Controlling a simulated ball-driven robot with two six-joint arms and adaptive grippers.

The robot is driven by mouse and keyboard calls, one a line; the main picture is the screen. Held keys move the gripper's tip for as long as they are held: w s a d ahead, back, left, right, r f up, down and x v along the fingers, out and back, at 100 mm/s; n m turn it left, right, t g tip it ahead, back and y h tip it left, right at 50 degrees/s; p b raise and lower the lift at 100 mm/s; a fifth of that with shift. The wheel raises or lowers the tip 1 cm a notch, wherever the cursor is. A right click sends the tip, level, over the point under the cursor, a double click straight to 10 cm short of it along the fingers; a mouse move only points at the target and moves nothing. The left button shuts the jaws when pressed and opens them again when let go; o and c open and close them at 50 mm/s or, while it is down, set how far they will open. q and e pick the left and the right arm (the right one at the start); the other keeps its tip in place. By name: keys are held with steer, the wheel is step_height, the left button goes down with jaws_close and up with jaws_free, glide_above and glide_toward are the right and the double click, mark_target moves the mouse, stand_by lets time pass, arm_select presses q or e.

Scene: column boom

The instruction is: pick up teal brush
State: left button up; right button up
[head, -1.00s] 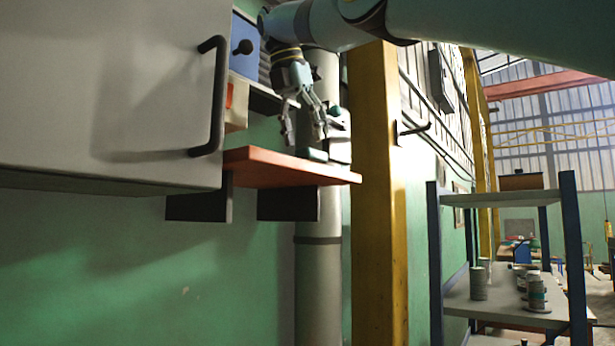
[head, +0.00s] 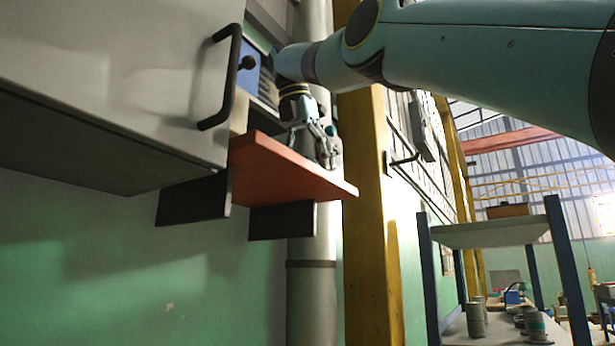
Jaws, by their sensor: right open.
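My right gripper (head: 316,148) hangs from my pale blue arm over the back right part of a red-orange wall shelf (head: 280,170). Its fingers point down and are apart, low over the shelf top. A small teal patch (head: 330,130) shows just beside the fingers. I cannot tell whether it is the brush or part of another thing. My left gripper is not in view.
A grey cabinet (head: 110,80) with a black handle (head: 222,80) stands close at the left of the shelf. A blue box (head: 249,78) is behind it. A grey pipe (head: 312,290) and a yellow column (head: 368,200) stand at the right. A rack (head: 490,233) holds several cans.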

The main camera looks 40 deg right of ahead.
steer(key=shift+s, duration=0.1)
steer(key=c, duration=1.2)
steer(key=shift+c, duration=0.2)
